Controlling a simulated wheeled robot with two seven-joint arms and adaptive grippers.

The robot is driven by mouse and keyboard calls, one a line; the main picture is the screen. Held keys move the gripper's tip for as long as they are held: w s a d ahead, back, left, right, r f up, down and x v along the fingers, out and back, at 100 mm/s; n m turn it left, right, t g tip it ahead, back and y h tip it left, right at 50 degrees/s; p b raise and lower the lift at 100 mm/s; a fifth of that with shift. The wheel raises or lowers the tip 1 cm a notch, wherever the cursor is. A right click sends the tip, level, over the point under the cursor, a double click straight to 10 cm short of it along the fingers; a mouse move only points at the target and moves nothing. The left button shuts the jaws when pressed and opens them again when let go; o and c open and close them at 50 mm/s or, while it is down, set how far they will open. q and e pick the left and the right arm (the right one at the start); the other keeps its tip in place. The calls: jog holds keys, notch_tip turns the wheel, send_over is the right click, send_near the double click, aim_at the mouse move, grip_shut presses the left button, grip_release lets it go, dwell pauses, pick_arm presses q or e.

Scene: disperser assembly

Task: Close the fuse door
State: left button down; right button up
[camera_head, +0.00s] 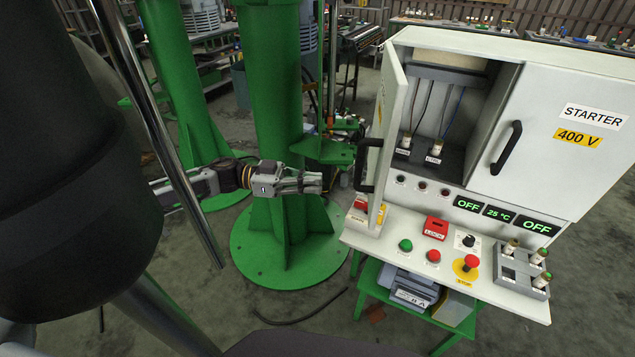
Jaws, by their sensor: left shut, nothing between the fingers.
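The white cabinet stands at the right in the head view. Its fuse door (393,100) is swung open on the left side, seen nearly edge-on, with a black handle (368,165). Inside the open compartment (437,105) are wires and two fuses (434,150) in a dark holder. My left gripper (318,182) is shut and empty, pointing right, to the left of the door handle and apart from it. My right gripper is not in view.
The STARTER door (566,110) is shut beside the opening. Below are buttons, a red LOCK block (436,227) and a grey fuse tray (522,268) on the sloped panel. A green column (272,100) stands behind my left gripper.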

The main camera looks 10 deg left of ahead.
aim_at(376, 189)
pick_arm(q)
jog(key=d, duration=1.1)
jog(key=shift+w+p, duration=0.1)
jog(key=shift+p, duration=0.25)
jog(key=shift+d, duration=0.75)
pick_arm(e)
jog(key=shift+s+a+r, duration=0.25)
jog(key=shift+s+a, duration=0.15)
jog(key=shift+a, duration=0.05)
pick_arm(q)
jog(key=shift+d, duration=0.1)
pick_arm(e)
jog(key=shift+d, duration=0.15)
